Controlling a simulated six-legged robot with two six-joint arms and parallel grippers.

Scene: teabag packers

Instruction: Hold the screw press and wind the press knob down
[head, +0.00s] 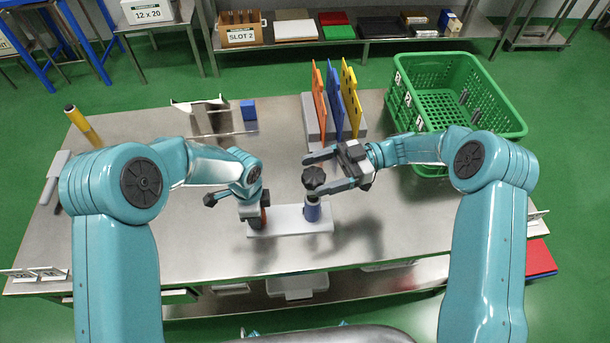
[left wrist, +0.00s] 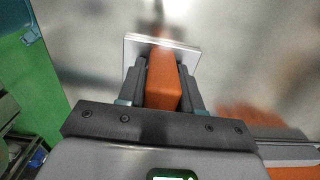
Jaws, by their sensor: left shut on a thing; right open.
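The screw press stands on a white base plate (head: 288,231) near the table's front middle. A blue post (head: 312,211) rises from the plate's right part, with a black lobed press knob (head: 314,179) on top. An orange grip (head: 264,216) stands at the plate's left part. My left gripper (head: 252,215) is shut on this orange grip; the left wrist view shows the orange block (left wrist: 163,82) between both fingers. My right gripper (head: 309,174) is open, its fingers on the far and near sides of the knob; I cannot tell whether they touch it.
A rack (head: 313,125) with orange, blue and yellow boards stands behind the press. A green crate (head: 455,65) is at the back right. A metal holder (head: 212,122) and blue box (head: 248,110) are at the back left. The table right of the press is clear.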

